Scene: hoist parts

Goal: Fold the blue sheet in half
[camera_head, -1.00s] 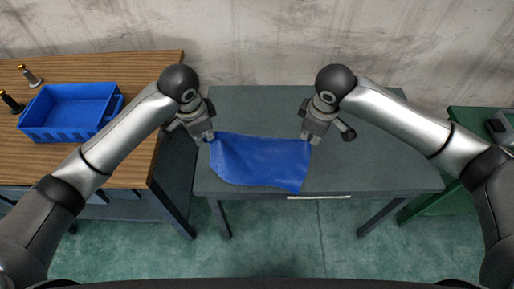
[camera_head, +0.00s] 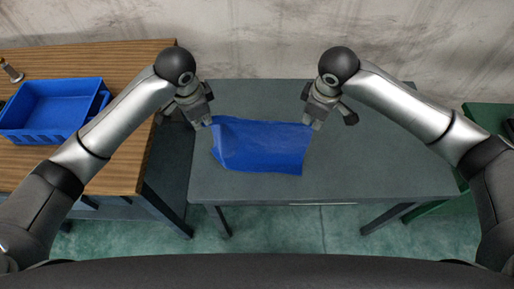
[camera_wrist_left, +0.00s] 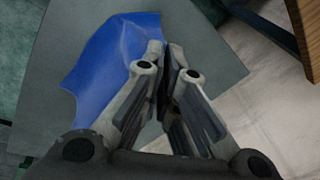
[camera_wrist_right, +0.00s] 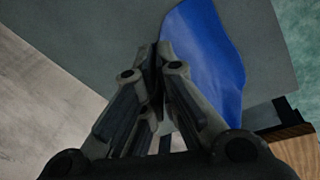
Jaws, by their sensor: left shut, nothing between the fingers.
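The blue sheet (camera_head: 262,148) lies on the grey-green table, with its far corners at my two grippers. Its far edge runs nearly straight between them, and a crease shows near its left side. My left gripper (camera_head: 209,122) is shut, its tips right at the far left corner; the sheet (camera_wrist_left: 115,60) passes beside the tips in the left wrist view. My right gripper (camera_head: 309,124) is shut at the far right corner. The sheet (camera_wrist_right: 208,60) touches or lies just beside its tips in the right wrist view; I cannot tell whether the cloth is pinched there.
The grey-green table (camera_head: 385,165) is clear to the right of the sheet. A wooden bench (camera_head: 125,178) stands at the left with a blue bin (camera_head: 48,138) and a small metal part (camera_head: 10,70). A green surface (camera_head: 490,117) is at the right edge. A wall stands behind.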

